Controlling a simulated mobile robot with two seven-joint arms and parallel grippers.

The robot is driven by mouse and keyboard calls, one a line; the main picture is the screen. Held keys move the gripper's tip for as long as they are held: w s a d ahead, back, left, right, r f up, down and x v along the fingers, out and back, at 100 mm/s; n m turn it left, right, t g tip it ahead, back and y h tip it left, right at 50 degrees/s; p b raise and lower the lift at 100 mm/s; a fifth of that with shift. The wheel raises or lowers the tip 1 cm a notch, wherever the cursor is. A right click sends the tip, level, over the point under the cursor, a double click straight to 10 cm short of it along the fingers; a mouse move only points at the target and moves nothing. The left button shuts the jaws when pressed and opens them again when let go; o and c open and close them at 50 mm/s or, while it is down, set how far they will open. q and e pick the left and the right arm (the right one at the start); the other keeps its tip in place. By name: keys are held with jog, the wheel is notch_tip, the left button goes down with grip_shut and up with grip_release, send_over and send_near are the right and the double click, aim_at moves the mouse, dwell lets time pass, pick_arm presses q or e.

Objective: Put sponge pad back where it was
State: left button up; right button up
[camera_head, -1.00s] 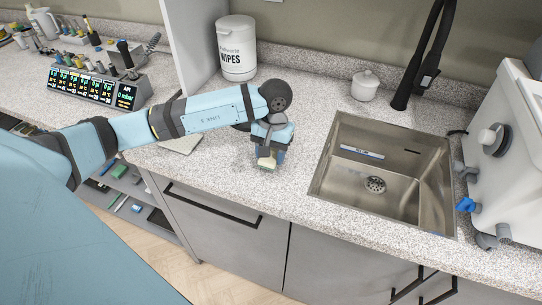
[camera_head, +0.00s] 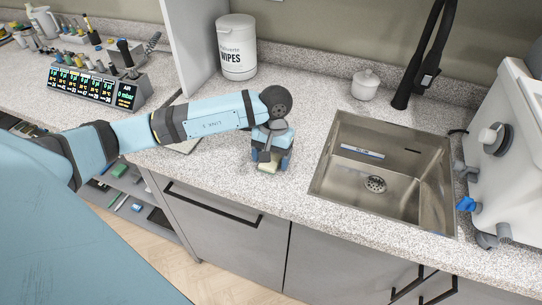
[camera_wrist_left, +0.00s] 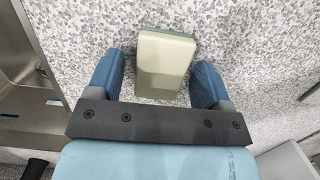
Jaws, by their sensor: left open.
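The sponge pad (camera_wrist_left: 165,62), a cream block with a green layer on one side, is on the speckled counter (camera_head: 225,172) left of the sink. In the wrist view it lies between the two blue fingers of my left gripper (camera_wrist_left: 158,78), with a gap on each side. In the head view, my left gripper (camera_head: 270,160) is low over the counter, and a pale part of the sponge pad (camera_head: 267,167) shows between its fingers. The gripper is open. Its wrist hides part of the pad in the head view. My right gripper is not in view.
The steel sink (camera_head: 340,190) is just right of the gripper. A wipes tub (camera_head: 237,50) and a small white lidded jar (camera_head: 365,86) stand at the back. A thin flat item (camera_head: 184,146) lies partly hidden under my left arm. The counter's front edge is close.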

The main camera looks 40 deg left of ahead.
aim_at(273, 154)
pick_arm(q)
notch_tip(273, 154, up, 12)
jog(key=w+b, duration=0.1)
jog(key=shift+w+a+b, duration=0.2)
jog(key=shift+w+b, duration=0.1)
jog(key=shift+w, duration=0.1)
jog(key=shift+s, duration=0.1)
